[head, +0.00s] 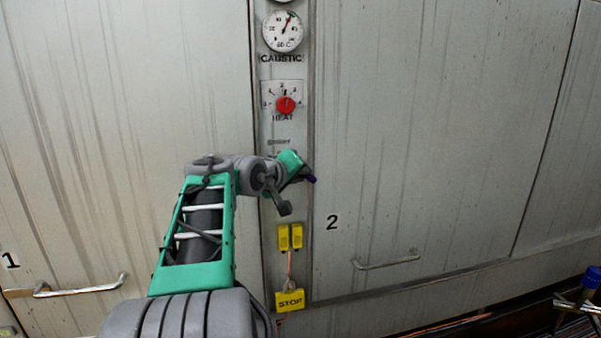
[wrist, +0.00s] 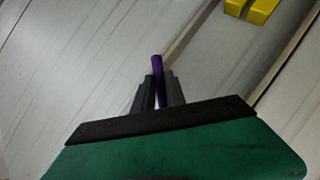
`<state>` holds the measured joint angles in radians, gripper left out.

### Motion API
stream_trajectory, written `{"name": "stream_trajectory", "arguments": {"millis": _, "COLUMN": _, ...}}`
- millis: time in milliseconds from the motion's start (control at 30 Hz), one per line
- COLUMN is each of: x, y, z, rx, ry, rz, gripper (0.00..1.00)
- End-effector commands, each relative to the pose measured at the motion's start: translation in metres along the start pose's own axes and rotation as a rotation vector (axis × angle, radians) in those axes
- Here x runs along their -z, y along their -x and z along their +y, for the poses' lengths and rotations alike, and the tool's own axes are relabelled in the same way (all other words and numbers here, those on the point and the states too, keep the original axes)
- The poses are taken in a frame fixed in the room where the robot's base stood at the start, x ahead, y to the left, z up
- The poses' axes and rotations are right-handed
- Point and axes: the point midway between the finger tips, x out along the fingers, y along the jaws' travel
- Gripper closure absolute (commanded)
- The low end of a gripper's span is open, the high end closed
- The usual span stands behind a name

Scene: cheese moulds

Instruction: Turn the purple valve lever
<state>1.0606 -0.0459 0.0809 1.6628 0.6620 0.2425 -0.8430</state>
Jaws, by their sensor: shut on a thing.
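The purple valve lever (wrist: 157,68) shows in the wrist view as a short purple bar between the two dark fingers of my gripper (wrist: 158,90). The fingers are shut on it, and its end sticks out past their tips. In the head view only a small purple tip of the lever (head: 311,179) shows at the right of my gripper, on the narrow panel strip. My arm and gripper hide the rest of the lever and its mount.
Above on the strip (head: 264,220) are a red heat knob (head: 286,105) and a caustic dial (head: 283,31). Below are yellow blocks (head: 290,237) and a yellow stop tag (head: 290,300). Door handles (head: 388,261) project on both sides. A blue-topped object (head: 591,278) stands at lower right.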

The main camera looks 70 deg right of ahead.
Motion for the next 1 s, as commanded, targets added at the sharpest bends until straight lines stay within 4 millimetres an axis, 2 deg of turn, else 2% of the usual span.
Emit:
{"name": "stream_trajectory", "arguments": {"millis": 200, "x": 0.002, "y": 0.001, "z": -0.001, "rx": 0.002, "ry": 0.002, "rz": 0.005, "gripper": 1.00}}
{"name": "stream_trajectory", "arguments": {"millis": 233, "x": 0.002, "y": 0.001, "z": -0.001, "rx": 0.002, "ry": 0.002, "rz": 0.005, "gripper": 0.83}}
{"name": "stream_trajectory", "arguments": {"millis": 500, "x": 0.000, "y": 0.000, "z": 0.000, "rx": 0.000, "ry": 0.001, "rz": 0.002, "gripper": 0.62}}
{"name": "stream_trajectory", "arguments": {"millis": 767, "x": 0.000, "y": 0.002, "z": 0.000, "rx": -0.001, "ry": 0.001, "rz": 0.002, "gripper": 0.62}}
{"name": "stream_trajectory", "arguments": {"millis": 867, "x": 0.001, "y": 0.014, "z": -0.001, "rx": -0.001, "ry": 0.001, "rz": 0.004, "gripper": 0.62}}
{"name": "stream_trajectory", "arguments": {"millis": 1000, "x": 0.001, "y": 0.044, "z": -0.002, "rx": 0.000, "ry": 0.000, "rz": 0.007, "gripper": 0.62}}
